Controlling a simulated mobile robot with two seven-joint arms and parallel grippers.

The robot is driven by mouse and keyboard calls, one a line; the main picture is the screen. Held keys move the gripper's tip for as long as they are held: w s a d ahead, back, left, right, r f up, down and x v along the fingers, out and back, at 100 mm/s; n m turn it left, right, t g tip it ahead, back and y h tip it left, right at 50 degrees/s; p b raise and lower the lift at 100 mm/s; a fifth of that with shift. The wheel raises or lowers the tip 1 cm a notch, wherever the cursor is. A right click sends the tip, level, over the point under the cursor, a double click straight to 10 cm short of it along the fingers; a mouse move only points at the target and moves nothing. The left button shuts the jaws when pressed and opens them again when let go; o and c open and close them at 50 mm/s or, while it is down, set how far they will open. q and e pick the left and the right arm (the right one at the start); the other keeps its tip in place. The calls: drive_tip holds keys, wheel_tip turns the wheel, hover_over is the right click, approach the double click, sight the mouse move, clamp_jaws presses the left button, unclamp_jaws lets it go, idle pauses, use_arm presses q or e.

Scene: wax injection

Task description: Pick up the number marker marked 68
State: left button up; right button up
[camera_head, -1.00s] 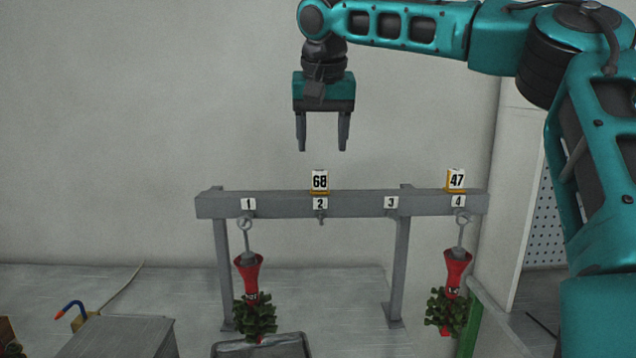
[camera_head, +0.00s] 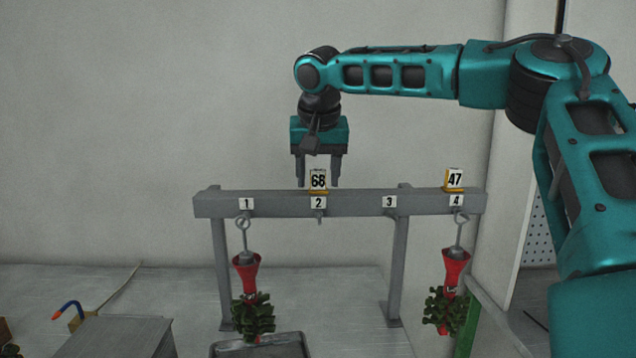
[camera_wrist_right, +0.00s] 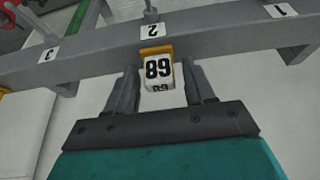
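The number marker marked 68 (camera_head: 318,179) stands on top of the grey beam, above the slot labelled 2. It has a white face with black digits and a yellow base. My right gripper (camera_head: 318,184) is lowered around it, with one finger to each side. In the right wrist view the marker (camera_wrist_right: 158,70) sits between the two fingertips of my right gripper (camera_wrist_right: 159,78), with gaps showing on both sides, so the fingers look open. My left gripper is in neither view.
A second marker, 47 (camera_head: 454,178), stands on the beam (camera_head: 355,203) above slot 4. Red funnels with green clusters hang below slots 1 (camera_head: 246,270) and 4 (camera_head: 455,268). A metal tray (camera_head: 290,343) lies below. The beam top between the markers is clear.

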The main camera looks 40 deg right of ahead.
drive_tip(key=c, duration=0.8)
